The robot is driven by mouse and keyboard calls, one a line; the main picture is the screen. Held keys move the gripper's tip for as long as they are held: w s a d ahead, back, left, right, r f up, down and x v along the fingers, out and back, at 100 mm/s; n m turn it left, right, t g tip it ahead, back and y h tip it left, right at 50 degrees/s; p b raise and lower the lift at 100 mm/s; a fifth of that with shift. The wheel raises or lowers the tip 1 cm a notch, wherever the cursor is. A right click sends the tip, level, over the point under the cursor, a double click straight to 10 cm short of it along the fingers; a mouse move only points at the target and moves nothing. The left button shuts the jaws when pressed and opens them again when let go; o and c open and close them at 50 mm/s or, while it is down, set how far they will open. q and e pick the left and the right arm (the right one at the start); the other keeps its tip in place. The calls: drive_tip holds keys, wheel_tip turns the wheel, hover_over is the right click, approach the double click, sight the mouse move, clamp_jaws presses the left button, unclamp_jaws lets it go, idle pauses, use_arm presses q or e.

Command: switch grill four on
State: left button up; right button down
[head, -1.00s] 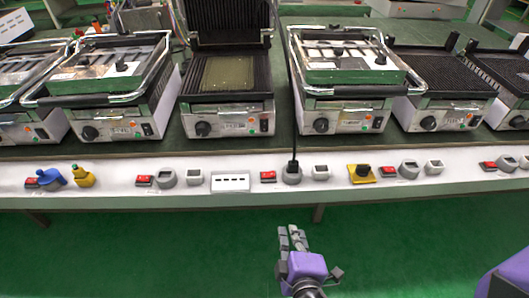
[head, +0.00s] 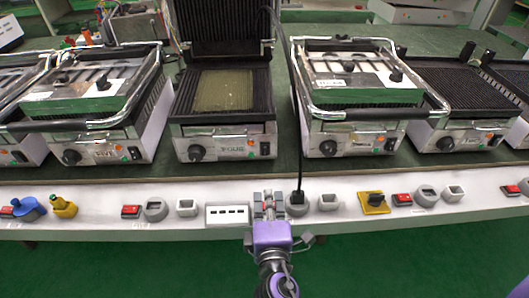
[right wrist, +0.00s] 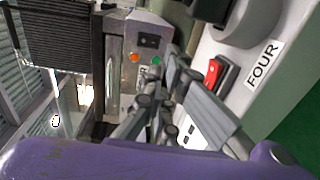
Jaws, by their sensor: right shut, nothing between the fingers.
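Grill four (head: 222,140) stands on the counter in the head view with its ribbed lid raised. Its front has a black knob (head: 196,153), the label "FOUR" and a black rocker switch (head: 265,149). Its front with orange and green lights also shows in the right wrist view (right wrist: 128,75). A red wall-strip switch (right wrist: 214,75) sits beside the label "FOUR" (right wrist: 263,63) in the right wrist view; my gripper hides it in the head view. My right gripper (head: 269,204) is shut and empty, in front of the strip just left of the plugged-in socket (head: 297,206). My left gripper is not in view.
Other grills stand on both sides, including grill five (head: 100,150) and a closed one (head: 355,140). The strip carries red switches (head: 131,211), grey sockets (head: 155,209) and a white panel (head: 227,215). A black cable (head: 300,150) runs up from the socket.

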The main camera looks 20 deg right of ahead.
drive_tip(key=shift+w+r, duration=0.1)
drive_tip(key=shift+a+r, duration=0.1)
approach(265, 155)
drive_tip(key=x, duration=0.5)
drive_tip(key=shift+w+p, duration=0.25)
drive_tip(key=shift+p, duration=0.15)
drive_tip(key=shift+w, duration=0.6)
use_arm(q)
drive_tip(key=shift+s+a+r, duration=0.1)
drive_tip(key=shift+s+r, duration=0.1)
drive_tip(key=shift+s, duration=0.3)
use_arm(e)
drive_tip(key=shift+d, duration=0.25)
drive_tip(key=shift+w, duration=0.15)
